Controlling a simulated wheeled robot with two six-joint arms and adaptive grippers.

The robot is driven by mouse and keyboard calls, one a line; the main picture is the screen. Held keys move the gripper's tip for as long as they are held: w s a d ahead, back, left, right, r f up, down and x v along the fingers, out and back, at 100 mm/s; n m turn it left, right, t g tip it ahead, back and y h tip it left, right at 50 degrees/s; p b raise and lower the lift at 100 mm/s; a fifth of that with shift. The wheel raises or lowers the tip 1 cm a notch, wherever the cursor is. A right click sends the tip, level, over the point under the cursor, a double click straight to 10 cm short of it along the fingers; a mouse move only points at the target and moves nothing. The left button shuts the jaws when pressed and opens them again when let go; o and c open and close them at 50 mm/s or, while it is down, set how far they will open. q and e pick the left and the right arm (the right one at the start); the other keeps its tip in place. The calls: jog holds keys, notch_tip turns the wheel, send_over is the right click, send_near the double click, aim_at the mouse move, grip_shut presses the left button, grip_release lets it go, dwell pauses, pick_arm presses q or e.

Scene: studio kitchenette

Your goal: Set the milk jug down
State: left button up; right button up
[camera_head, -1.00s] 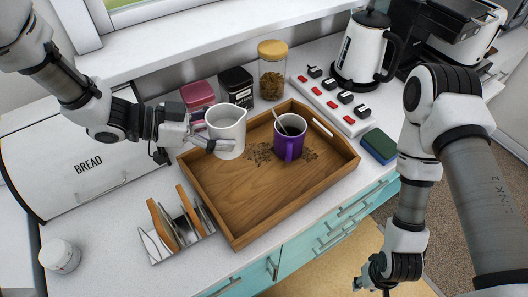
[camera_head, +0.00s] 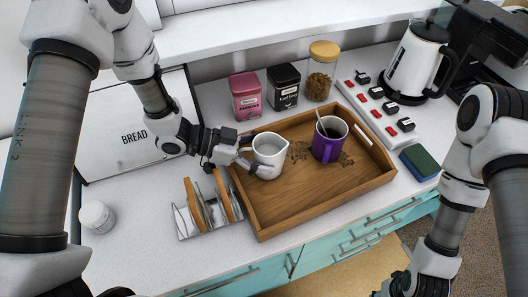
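The white milk jug (camera_head: 268,160) is upright at the left end of the wooden tray (camera_head: 290,208). My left gripper (camera_head: 250,152) is at the jug's left side, with its fingers closed at the handle side. The fingers partly hide the handle. The jug's base appears at the tray floor, but I cannot tell whether it bears its weight there. My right gripper (camera_head: 394,286) is low at the bottom edge, partly cut off, and its fingers are not clear.
A purple mug (camera_head: 326,147) with a spoon and dark drink stands in the tray, right of the jug. A toast rack (camera_head: 205,212) stands just left of the tray. Tins and a glass jar (camera_head: 321,75) line the back. A power strip (camera_head: 375,108) and sponge (camera_head: 420,161) are at right.

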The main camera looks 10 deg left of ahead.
pick_arm(q)
jog(key=shift+r, duration=0.2)
jog(key=shift+a+r, duration=0.1)
jog(key=shift+a, duration=0.15)
jog(key=v, duration=1.1)
jog(key=shift+a+p, duration=0.2)
jog(key=shift+p, duration=0.15)
jog(key=shift+r, duration=0.2)
